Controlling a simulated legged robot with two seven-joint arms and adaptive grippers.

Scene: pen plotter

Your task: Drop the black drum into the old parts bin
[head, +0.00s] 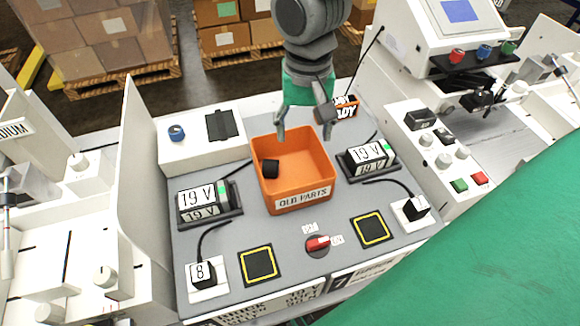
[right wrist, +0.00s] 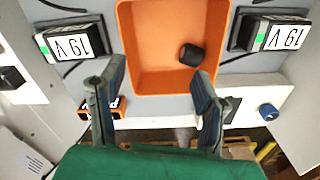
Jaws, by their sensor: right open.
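The black drum (head: 270,168) is a small dark cylinder lying inside the orange old parts bin (head: 318,160), near its left wall. In the right wrist view the drum (right wrist: 191,54) lies on the floor of the bin (right wrist: 150,80), near the bin's side wall. My right gripper (head: 305,128) is above the back edge of the bin, fingers spread and pointing down, with nothing between them. In the right wrist view the same gripper (right wrist: 155,85) is open and apart from the drum. My left gripper does not show.
Two 19 V units (head: 205,203) (head: 368,157) stand on either side of the bin on the grey panel. A red switch (head: 318,243) and black yellow-edged pads (head: 258,265) are in front. A white screen console (head: 460,35) stands at the back right.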

